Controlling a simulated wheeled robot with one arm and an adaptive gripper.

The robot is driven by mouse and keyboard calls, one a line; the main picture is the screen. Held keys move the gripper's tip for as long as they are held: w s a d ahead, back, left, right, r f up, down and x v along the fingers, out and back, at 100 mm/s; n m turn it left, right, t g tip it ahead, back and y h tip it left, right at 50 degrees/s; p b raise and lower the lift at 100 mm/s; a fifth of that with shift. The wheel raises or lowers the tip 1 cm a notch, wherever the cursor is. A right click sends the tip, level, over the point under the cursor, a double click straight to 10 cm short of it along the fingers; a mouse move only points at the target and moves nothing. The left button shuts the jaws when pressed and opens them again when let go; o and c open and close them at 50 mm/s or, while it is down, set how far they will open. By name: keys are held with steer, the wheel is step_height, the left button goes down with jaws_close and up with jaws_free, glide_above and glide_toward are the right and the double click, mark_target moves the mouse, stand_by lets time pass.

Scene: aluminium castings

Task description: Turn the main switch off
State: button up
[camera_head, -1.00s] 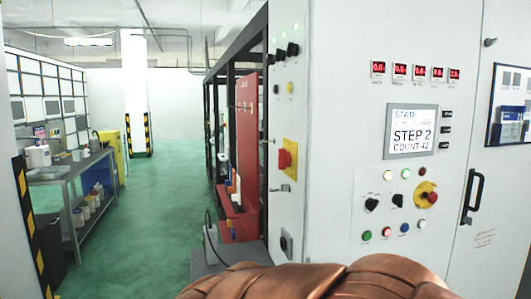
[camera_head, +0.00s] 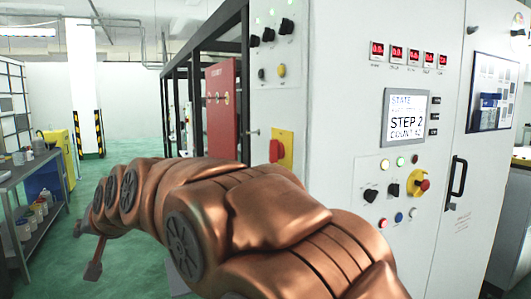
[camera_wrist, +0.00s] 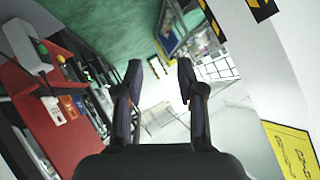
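A red switch handle (camera_head: 275,151) on a yellow plate (camera_head: 286,138) sits on the narrow left side of the grey control cabinet; it looks like the main switch. My copper arm passes just in front of and below it, close to the plate's lower edge in the picture. My gripper (camera_wrist: 160,78) shows in the wrist view with its two dark fingers apart and nothing between them. The switch is not clearly visible in the wrist view.
The cabinet front (camera_head: 345,130) carries a display (camera_head: 405,117), buttons and a red emergency stop (camera_head: 424,185). A red panel (camera_head: 219,110) and black frame stand behind the cabinet. A workbench (camera_head: 40,170) is at the left; green floor (camera_head: 120,150) lies between.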

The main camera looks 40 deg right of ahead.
mark_target(270, 145)
steer(key=w+d+r+m+t+h+b, duration=0.1)
steer(key=w+d+r+m+t, duration=0.2)
steer(key=r, duration=0.4)
steer(key=w+r+m+t+h, duration=0.1)
steer(key=w+r+t, duration=0.2)
steer(key=w+r, duration=0.35)
steer(key=w+d+r+m+t+h+b, duration=0.1)
steer(key=w+d+r+m+t, duration=0.15)
steer(key=r, duration=0.55)
steer(key=s+d+r+m+h+b, duration=0.2)
steer(key=s+d+r+m+h, duration=0.1)
steer(key=d+r+m+h, duration=1.15)
steer(key=s+d+f+m+g+h+b, duration=0.15)
steer(key=s+d+m+g+h, duration=0.3)
steer(key=m+g, duration=0.65)
steer(key=s+d+f+m+g+h+b, duration=0.1)
steer(key=s+d+f+m+g+h, duration=0.3)
steer(key=m+g, duration=0.6)
steer(key=s+d+f+m+g+y, duration=0.2)
steer(key=s+f+m, duration=0.15)
steer(key=f, duration=0.25)
steer(key=s+d+f+m+g+y+b, duration=0.1)
steer(key=s+f+m+y, duration=0.15)
steer(key=f+m, duration=0.2)
steer(key=s+d+f+m+g+y, duration=0.2)
steer(key=f+m+y, duration=0.1)
steer(key=f, duration=0.3)
steer(key=shift+t+h, duration=0.25)
steer(key=shift+b+x, duration=0.8)
steer(key=shift+x, duration=3.05)
